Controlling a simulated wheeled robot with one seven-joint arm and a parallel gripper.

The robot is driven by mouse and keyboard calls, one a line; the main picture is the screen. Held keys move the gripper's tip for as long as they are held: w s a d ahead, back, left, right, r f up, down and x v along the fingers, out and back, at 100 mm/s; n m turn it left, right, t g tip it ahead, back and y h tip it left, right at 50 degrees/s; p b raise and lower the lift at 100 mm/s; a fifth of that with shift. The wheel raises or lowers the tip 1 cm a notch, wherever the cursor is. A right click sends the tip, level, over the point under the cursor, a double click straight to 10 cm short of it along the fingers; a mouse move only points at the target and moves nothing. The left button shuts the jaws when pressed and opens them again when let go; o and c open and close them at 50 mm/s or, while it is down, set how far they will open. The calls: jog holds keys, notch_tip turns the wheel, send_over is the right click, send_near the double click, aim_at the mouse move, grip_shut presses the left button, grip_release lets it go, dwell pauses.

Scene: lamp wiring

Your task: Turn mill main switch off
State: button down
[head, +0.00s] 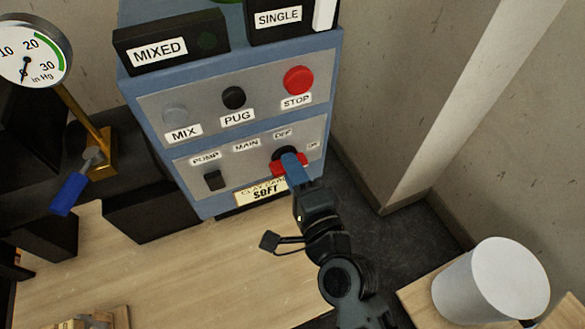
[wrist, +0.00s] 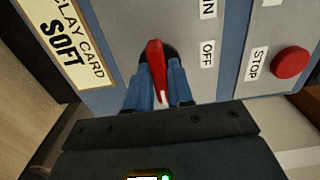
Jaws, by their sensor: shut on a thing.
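The main switch is a red handle (head: 278,170) on a dark round base, low on the right of the blue control panel. My gripper (head: 290,158) reaches it from below with its blue fingers. In the wrist view the red handle (wrist: 155,62) stands between the two blue fingertips (wrist: 161,72), and my gripper is shut on it. The handle lies sideways across the panel, not toward the OFF label (head: 283,133) above the base. The ON label (head: 312,145) is to the right. My fingers hide part of the handle and base.
The pump switch (head: 213,180) is left of the main switch. Mix (head: 175,113), pug (head: 233,97) and red stop (head: 298,80) buttons are above. A vacuum gauge (head: 31,50) and blue-handled valve (head: 70,190) stand left. A white cylinder (head: 462,285) is at lower right.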

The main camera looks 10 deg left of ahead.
dwell(0.4)
jog(key=n+b, duration=0.8)
jog(key=n, duration=0.9)
jog(key=shift+f+n+b, duration=0.15)
jog(key=shift+n+b, duration=0.2)
jog(key=shift+n, duration=0.05)
dwell(0.4)
jog(key=c, duration=1.1)
grip_release()
